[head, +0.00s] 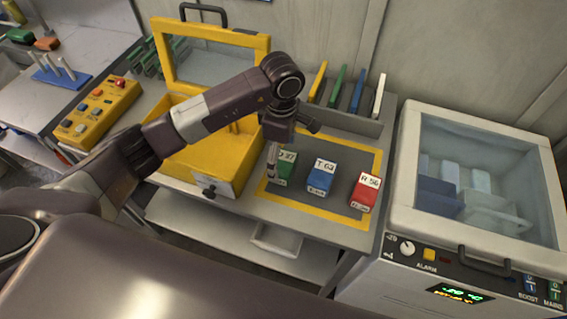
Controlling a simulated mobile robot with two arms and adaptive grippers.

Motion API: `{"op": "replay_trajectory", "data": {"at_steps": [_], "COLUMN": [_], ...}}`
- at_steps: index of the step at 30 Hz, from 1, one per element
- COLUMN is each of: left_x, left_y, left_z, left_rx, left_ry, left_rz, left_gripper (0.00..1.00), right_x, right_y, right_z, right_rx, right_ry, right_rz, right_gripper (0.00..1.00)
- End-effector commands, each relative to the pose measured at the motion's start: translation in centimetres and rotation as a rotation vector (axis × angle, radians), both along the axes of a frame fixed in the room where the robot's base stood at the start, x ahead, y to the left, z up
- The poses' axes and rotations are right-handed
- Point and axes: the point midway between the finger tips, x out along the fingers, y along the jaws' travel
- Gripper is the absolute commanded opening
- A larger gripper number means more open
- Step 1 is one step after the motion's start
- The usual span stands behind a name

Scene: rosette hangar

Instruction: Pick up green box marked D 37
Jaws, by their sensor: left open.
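The green box marked D 37 (286,168) stands on the dark mat with a yellow border, at the left end of a row of three boxes. Its label reads "D 37" in part, as my gripper covers its left side. My left gripper (272,165) points down right at the green box's left side, with its jaws open. I cannot tell whether a finger touches the box. The blue box marked T 63 (320,179) and the red box marked R 56 (364,193) stand to its right. My right gripper is not in view.
A yellow case (222,165) with a raised clear lid stands left of the mat. A rack (345,120) with coloured upright plates is behind it. A white chest with a clear lid (480,255) stands at right. A yellow button panel (97,112) is at left.

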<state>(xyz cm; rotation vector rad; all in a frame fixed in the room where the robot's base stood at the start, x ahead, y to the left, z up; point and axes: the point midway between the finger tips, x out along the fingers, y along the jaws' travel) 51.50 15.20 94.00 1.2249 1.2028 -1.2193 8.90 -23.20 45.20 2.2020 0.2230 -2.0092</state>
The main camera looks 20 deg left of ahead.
Motion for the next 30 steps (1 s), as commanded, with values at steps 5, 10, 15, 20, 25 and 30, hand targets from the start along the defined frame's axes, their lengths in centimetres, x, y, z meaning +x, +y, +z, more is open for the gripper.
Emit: {"op": "replay_trajectory", "data": {"at_steps": [5,10,15,20,25,30], "left_x": [0.3,0.4,0.4,0.4,0.4,0.4], "left_y": [-0.3,-0.3,-0.3,-0.3,-0.3,-0.3], "left_z": [-2.5,-4.1,-4.2,-4.2,-4.2,-4.2], "left_rx": [-0.003,-0.002,-0.003,-0.003,-0.003,-0.003], "left_ry": [0.006,0.001,0.0,0.0,0.0,0.0], "left_rz": [0.001,0.0,-0.001,-0.001,-0.001,0.0], "left_gripper": [0.85,0.85,0.85,0.73,0.55,0.37], "right_x": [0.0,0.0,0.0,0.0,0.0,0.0], "right_y": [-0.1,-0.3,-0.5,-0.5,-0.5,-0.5], "right_z": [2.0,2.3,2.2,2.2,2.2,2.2], "right_rx": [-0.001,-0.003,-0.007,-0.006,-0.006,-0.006], "right_ry": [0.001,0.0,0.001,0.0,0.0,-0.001], "right_rz": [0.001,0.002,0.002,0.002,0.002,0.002], "right_gripper": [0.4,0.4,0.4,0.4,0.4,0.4]}}
